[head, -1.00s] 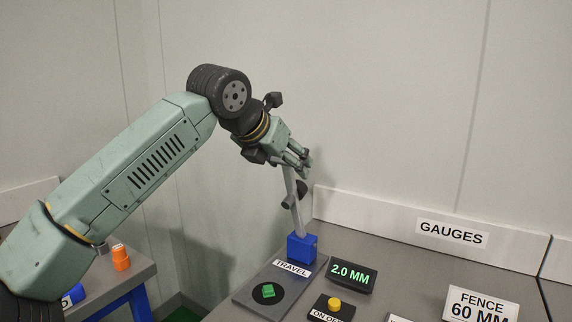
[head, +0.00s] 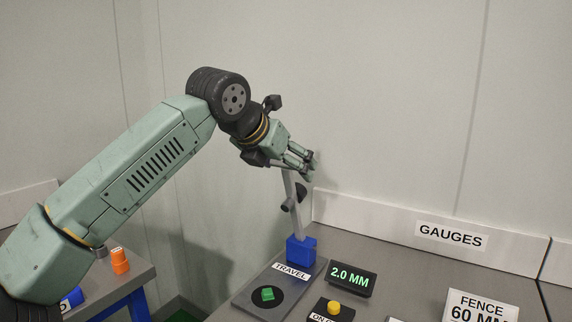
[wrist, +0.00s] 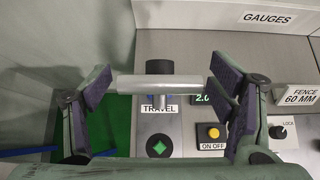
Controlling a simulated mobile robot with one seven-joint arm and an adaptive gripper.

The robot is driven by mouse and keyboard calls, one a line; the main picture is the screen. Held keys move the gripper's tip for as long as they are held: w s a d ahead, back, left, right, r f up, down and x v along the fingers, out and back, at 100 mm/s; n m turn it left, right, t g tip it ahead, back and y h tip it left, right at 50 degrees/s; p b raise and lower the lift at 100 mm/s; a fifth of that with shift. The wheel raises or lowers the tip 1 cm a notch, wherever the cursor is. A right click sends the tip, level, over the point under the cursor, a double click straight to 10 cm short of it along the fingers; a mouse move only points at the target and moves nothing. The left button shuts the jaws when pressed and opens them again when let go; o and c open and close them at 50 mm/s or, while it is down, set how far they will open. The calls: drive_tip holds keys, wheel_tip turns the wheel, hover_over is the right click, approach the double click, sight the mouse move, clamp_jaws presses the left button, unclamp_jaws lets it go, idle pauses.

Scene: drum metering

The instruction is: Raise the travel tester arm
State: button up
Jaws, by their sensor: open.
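The travel tester stands on a grey plate (head: 243,297) with a TRAVEL label, a blue base block (head: 301,251) and a silver arm (head: 297,218). The arm stands nearly upright, leaning slightly left, with a dark cylinder (head: 289,206) partway up. My gripper (head: 308,168) is at its upper end, with fingers spread. In the wrist view, a silver crossbar (wrist: 160,84) lies between the open fingers of my gripper (wrist: 161,80). A green piece (head: 267,294) sits on the plate's dark disc.
A 2.0 MM display (head: 350,278) and a yellow button (head: 334,307) are right of the tester. A FENCE 60 MM sign (head: 480,305) stands further right. A GAUGES-labelled rail (head: 385,227) runs behind. An orange object (head: 120,261) is on a separate table at left.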

drive_tip(key=v, duration=1.2)
